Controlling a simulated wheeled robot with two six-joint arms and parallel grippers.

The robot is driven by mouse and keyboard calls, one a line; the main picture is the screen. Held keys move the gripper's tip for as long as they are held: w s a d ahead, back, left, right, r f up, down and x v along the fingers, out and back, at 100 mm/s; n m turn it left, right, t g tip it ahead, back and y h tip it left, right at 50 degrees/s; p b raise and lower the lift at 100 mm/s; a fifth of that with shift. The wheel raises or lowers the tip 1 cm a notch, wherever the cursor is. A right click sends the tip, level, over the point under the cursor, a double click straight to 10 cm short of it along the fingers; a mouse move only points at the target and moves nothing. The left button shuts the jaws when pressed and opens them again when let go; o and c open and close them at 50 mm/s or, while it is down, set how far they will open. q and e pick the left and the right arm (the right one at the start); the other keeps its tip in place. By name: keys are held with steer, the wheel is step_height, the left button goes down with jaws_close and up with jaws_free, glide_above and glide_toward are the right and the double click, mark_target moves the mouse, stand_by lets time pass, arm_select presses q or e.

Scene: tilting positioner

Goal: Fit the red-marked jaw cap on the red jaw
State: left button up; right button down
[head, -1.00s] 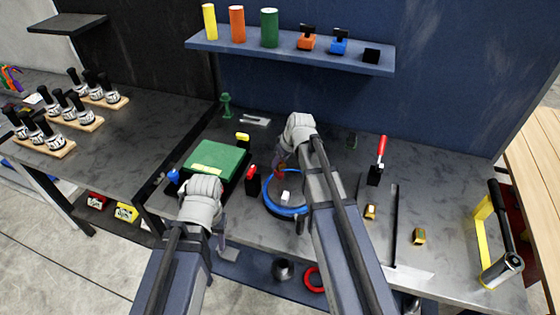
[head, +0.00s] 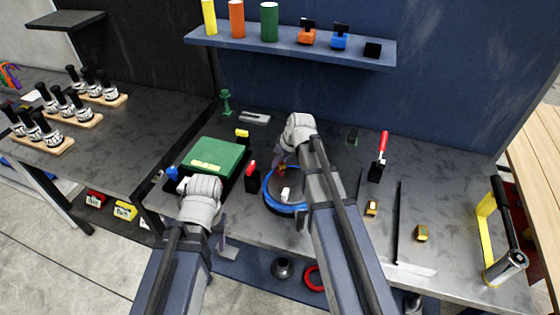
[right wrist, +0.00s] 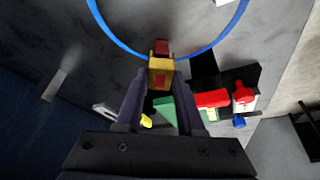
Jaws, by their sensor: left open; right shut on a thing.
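The red-marked jaw cap (right wrist: 160,75) is a yellow-orange block with a red patch, held between the fingers of my right gripper (right wrist: 158,88). A red block, seemingly the red jaw (right wrist: 162,47), shows just beyond the cap, inside the blue ring's edge. Cap and jaw look very close; I cannot tell whether they touch. In the head view my right gripper (head: 281,164) is over the far side of the blue-rimmed round positioner (head: 268,198), partly hidden by my arm. A white block (head: 286,192) stands on the positioner. My left gripper (head: 221,220) is open near the front table edge.
A green-topped box (head: 215,152) and a red-topped black block (head: 251,176) stand left of the positioner. Yellow-black blocks (head: 421,233), a red-handled clamp (head: 380,160) and a yellow-framed handle (head: 489,215) are to the right. A wall shelf (head: 300,47) is behind.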

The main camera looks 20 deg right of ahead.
mark_target(282, 165)
steer(key=shift+f, duration=0.45)
jaws_free()
stand_by(0.5)
steer(key=shift+r, duration=0.1)
steer(key=p+v, duration=0.2)
steer(key=w+p+v, duration=0.1)
steer(key=p+v, duration=0.3)
steer(key=v, duration=0.1)
steer(key=shift+w+a+r+p, duration=0.2)
steer(key=shift+a+r+p, duration=0.05)
steer(key=shift+a+p, duration=0.1)
stand_by(0.3)
stand_by(0.4)
